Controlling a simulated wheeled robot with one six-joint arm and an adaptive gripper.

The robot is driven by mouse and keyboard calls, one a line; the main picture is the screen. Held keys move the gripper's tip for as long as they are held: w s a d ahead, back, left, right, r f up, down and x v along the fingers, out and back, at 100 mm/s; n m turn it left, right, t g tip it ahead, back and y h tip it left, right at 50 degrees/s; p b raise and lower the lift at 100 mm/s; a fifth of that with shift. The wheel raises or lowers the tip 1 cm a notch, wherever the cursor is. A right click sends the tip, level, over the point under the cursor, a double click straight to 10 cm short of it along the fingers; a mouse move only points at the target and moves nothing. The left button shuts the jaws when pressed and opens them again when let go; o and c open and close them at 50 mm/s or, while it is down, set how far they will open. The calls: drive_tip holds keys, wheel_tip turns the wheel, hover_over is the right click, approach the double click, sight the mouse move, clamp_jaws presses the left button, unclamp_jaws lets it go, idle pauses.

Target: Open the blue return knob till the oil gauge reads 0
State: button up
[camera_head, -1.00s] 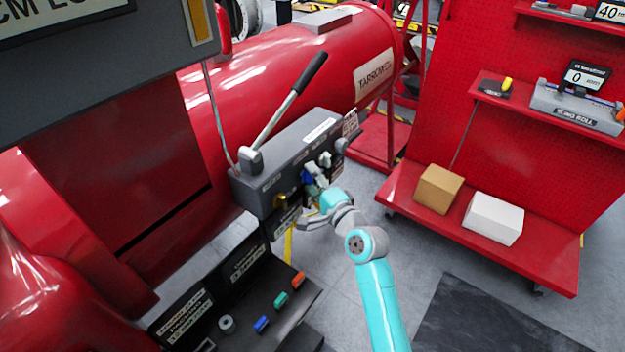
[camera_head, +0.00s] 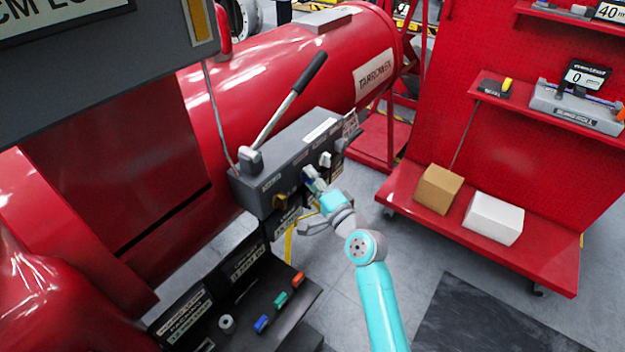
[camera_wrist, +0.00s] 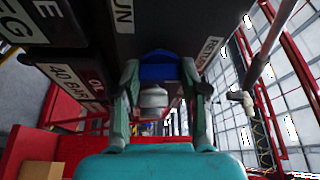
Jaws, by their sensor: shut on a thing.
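The blue return knob (camera_wrist: 158,70) sits on the front of a dark grey valve box, with my gripper's fingers on either side of it in the wrist view. My gripper (camera_wrist: 160,95) is shut on this knob. In the head view my gripper (camera_head: 314,182) meets the front face of the valve box (camera_head: 285,150) and hides most of the knob. A "RETURN" label (camera_wrist: 212,52) shows right of the knob in the wrist view. A light grey round part (camera_wrist: 153,98) shows between the fingers below the blue. I cannot make out an oil gauge reading.
A long lever (camera_head: 290,105) rises from the box. A yellow knob (camera_head: 281,201) and a white knob (camera_head: 325,159) flank my gripper. A tray with small coloured parts (camera_head: 262,323) lies below. A red shelf (camera_head: 480,220) with two boxes stands right.

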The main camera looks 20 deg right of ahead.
drive_tip(key=shift+w+d+f+n+t+y, duration=0.15)
drive_tip(key=shift+n+y, duration=1.15)
drive_tip(key=shift+n, duration=1.75)
drive_tip(key=shift+s+n+t+y, duration=0.1)
drive_tip(key=shift+n+y, duration=1.2)
drive_tip(key=shift+n, duration=1.8)
drive_tip(key=shift+w+d+f+n+t+y, duration=0.15)
drive_tip(key=shift+n+y, duration=1.15)
drive_tip(key=shift+n, duration=1.75)
drive_tip(key=shift+a+n, duration=0.1)
drive_tip(key=shift+n, duration=0.2)
drive_tip(key=o, duration=1.1)
drive_tip(key=shift+o, duration=0.2)
drive_tip(key=shift+r, duration=0.1)
drive_tip(key=shift+s, duration=0.1)
drive_tip(key=v, duration=1.2)
